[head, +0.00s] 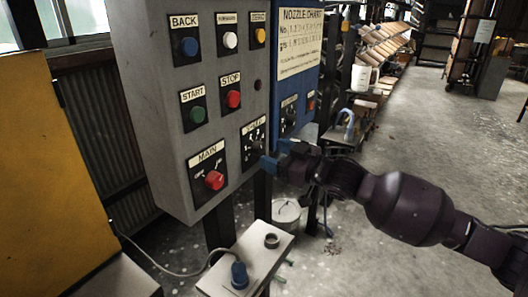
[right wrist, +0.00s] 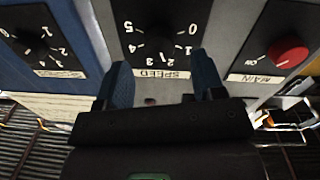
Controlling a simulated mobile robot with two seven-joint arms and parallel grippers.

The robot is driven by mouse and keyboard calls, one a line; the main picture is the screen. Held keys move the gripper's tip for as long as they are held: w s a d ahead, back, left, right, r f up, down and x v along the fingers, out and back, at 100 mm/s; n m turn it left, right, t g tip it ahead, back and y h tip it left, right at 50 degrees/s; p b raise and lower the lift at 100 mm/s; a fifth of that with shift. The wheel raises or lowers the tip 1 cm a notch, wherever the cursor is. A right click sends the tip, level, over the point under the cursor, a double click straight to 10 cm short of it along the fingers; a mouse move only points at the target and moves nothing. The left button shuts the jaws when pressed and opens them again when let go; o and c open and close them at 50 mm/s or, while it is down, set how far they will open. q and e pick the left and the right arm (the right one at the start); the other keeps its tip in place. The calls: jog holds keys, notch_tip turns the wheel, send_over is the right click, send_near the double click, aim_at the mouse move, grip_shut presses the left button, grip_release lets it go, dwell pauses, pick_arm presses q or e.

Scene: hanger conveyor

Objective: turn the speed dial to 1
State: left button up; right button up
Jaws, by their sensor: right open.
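The speed dial (head: 256,147) is a dark knob on a black plate at the lower right of the grey control box (head: 215,60). In the right wrist view, which is upside down, the dial (right wrist: 158,40) sits at top centre with the numbers 0 to 5 around it and a SPEED label below. I cannot tell which number it points to. My right gripper (head: 271,163) is close in front of the dial plate. In the right wrist view its two blue fingers (right wrist: 162,64) are apart, with the dial just beyond their tips and nothing between them. My left gripper is not in view.
The red MAIN switch (head: 214,180) is left of the dial, with the red STOP button (head: 233,99) and green START button (head: 197,114) above. A blue panel (head: 297,85) with another dial (right wrist: 40,48) adjoins the box. A yellow cabinet (head: 50,170) stands left.

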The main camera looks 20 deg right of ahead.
aim_at(262, 149)
jog(key=shift+x, duration=1.1)
jog(key=shift+w+a, duration=0.4)
jog(key=shift+w, duration=0.2)
jog(key=c, duration=0.9)
jog(key=shift+c, duration=0.2)
